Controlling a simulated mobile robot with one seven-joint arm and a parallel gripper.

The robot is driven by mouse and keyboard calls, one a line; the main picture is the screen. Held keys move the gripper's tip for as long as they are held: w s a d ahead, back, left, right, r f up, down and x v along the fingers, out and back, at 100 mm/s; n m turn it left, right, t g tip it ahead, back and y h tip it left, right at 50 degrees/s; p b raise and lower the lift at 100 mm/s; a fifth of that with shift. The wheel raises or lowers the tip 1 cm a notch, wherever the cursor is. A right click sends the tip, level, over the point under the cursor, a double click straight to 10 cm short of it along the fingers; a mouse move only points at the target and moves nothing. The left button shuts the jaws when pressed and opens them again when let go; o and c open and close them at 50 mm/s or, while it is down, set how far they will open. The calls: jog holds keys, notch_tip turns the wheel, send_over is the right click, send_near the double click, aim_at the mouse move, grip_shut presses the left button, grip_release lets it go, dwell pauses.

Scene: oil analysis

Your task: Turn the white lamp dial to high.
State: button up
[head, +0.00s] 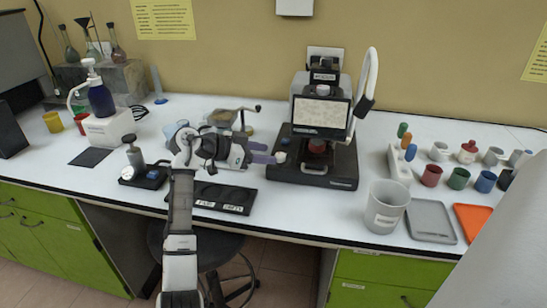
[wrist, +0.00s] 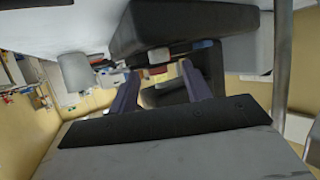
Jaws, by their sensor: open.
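The dark microscope (head: 318,150) stands at the back middle of the bench, with a lit screen on it. A small white dial (head: 280,157) shows at the left side of its base; I cannot read its setting. My gripper (head: 267,153) is open, its purple fingers pointing right at the dial, with the tips very close to it. In the wrist view, a small pale piece, likely the dial (wrist: 158,70), shows between the fingertips of my gripper (wrist: 160,76) beside the dark base (wrist: 190,25). Whether the fingers touch it cannot be told.
A white curved-arm lamp (head: 369,75) stands right of the screen. A black labelled tray (head: 225,198) lies below my gripper. A crank device (head: 240,115) stands behind it. A large beaker (head: 386,207) and several coloured cups (head: 458,179) stand to the right.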

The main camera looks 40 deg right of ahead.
jog(key=b+v, duration=0.1)
jog(key=v, duration=0.8)
jog(key=shift+a+b, duration=0.2)
jog(key=shift+b, duration=0.2)
jog(key=shift+w+r, duration=0.1)
jog(key=shift+r, duration=0.05)
